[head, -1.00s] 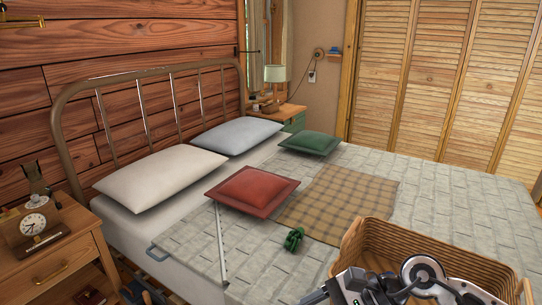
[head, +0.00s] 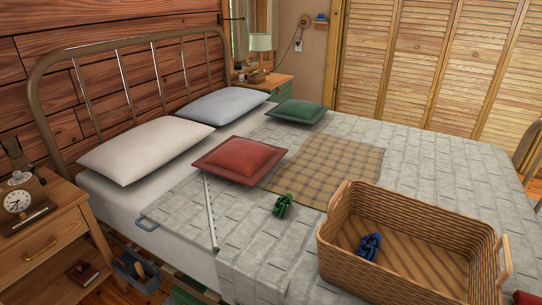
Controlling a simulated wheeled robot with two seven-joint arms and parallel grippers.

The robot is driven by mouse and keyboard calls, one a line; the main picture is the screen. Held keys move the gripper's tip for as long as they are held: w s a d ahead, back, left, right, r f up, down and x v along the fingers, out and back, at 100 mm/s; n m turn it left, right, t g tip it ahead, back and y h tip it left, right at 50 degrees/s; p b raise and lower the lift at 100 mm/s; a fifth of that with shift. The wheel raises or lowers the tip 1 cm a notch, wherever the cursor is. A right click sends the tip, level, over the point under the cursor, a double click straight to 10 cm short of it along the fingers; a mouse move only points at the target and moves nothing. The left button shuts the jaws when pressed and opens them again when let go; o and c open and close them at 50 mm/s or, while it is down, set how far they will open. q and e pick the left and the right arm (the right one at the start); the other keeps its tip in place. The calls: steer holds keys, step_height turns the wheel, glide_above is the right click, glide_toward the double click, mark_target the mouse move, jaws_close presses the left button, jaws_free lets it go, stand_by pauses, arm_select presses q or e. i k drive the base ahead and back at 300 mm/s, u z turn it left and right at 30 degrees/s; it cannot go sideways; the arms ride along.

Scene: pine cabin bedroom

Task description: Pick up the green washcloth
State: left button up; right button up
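The green washcloth (head: 282,206) is a small bunched bundle on the grey quilt, just left of the wicker basket and below the plaid blanket. No gripper touches it. The wicker basket (head: 336,277) stands on the bed at the lower right, its opening facing up. A blue bunched cloth (head: 369,246) lies inside it, near its left side. Neither of my grippers shows in the head view now.
A red cushion (head: 238,160), green cushion (head: 297,111) and two pillows lie toward the metal headboard. A plaid blanket (head: 328,165) lies flat beyond the washcloth. A grey strip (head: 211,212) lies left of it. A nightstand (head: 50,235) stands at left.

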mark_target(281, 206)
steer(key=u, duration=0.5)
steer(key=k, duration=0.6)
steer(key=u, duration=1.15)
steer(key=i, duration=1.35)
steer(key=z, duration=0.8)
steer(key=i, duration=1)
steer(key=z, duration=0.95)
